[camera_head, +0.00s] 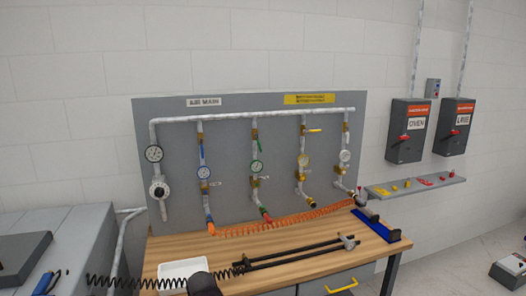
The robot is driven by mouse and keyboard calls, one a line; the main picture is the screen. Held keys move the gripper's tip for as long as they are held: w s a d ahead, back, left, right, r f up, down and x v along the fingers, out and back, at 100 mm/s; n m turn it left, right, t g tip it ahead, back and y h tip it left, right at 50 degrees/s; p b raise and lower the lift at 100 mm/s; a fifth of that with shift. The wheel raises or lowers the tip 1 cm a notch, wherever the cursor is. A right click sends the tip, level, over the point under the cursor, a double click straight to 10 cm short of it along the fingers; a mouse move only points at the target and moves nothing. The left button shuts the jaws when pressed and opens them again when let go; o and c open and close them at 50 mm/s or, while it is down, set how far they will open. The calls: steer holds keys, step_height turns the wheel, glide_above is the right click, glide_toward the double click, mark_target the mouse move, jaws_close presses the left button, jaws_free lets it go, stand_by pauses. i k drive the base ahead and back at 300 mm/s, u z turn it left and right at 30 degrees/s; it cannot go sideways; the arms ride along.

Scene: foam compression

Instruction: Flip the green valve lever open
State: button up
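The green valve lever (253,147) is small and appears to stand upright, along its vertical pipe, on the third drop from the left of the grey pipe board. A green-rimmed gauge (257,167) sits just below it. A brass valve body (254,181) with a small tag is lower on the same pipe, and a green fitting (265,213) is near the pipe's end. No gripper can be made out in this view. A dark rounded shape (204,286) rises at the bottom edge; I cannot tell what it is.
A blue lever (202,152) is on the pipe to the left; a yellow lever (314,130) lies sideways to the right. An orange coiled hose (290,219) runs along the workbench (222,252) below. A white tray (172,273) and black bars (290,256) lie in front.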

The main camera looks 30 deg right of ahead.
mark_target(260, 147)
steer(key=z, duration=0.3)
steer(key=i, duration=1.2)
steer(key=u, duration=0.3)
